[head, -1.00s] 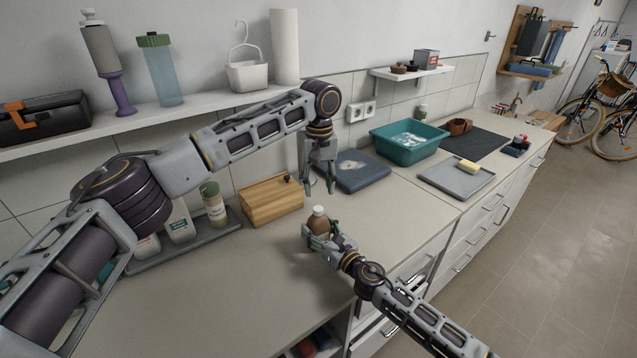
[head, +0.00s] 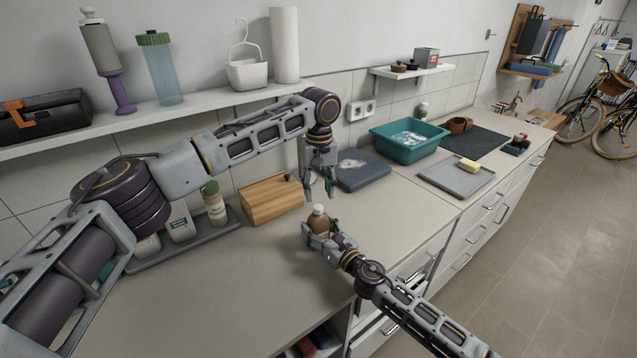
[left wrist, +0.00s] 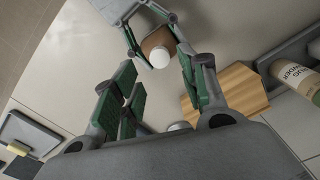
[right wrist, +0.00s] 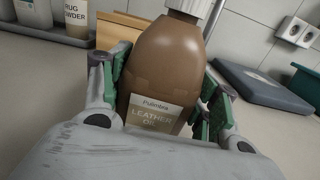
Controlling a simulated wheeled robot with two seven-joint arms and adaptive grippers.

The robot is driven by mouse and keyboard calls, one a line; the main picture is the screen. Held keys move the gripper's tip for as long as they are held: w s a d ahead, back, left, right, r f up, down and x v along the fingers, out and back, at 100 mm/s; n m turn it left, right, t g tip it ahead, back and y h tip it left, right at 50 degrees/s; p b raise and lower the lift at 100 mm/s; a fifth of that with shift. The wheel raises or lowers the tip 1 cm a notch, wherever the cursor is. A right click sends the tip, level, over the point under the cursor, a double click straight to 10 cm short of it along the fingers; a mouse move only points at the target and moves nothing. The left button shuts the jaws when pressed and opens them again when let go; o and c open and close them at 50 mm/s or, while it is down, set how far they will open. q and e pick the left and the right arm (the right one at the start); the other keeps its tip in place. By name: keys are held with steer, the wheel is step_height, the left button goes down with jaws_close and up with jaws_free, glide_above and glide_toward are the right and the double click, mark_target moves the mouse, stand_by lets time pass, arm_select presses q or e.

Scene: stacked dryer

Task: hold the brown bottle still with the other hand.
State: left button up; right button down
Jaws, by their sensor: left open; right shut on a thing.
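The brown bottle (head: 318,223) has a white cap and is upright at the counter's front part. In the right wrist view the bottle (right wrist: 165,75) fills the middle, with a "Leather Oil" label. My right gripper (head: 322,234) is shut on its body, one finger on each side. My left gripper (head: 321,190) is open, pointing down above and slightly behind the bottle, apart from it. In the left wrist view the white cap (left wrist: 160,57) shows beyond the open fingers. A small pale thing (left wrist: 180,126) shows near the left palm; I cannot tell what it is.
A wooden box (head: 270,200) and a tray with containers (head: 215,205) stand left of the bottle. A folded blue-grey cloth or pad (head: 362,172) lies behind it. A teal basin (head: 408,137) and a grey tray (head: 456,178) are to the right. The front left counter is clear.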

mark_target(318, 207)
arm_select(q)
steer(key=shift+f, duration=3)
arm_select(e)
steer(key=shift+f, duration=0.1)
arm_select(q)
jaws_close()
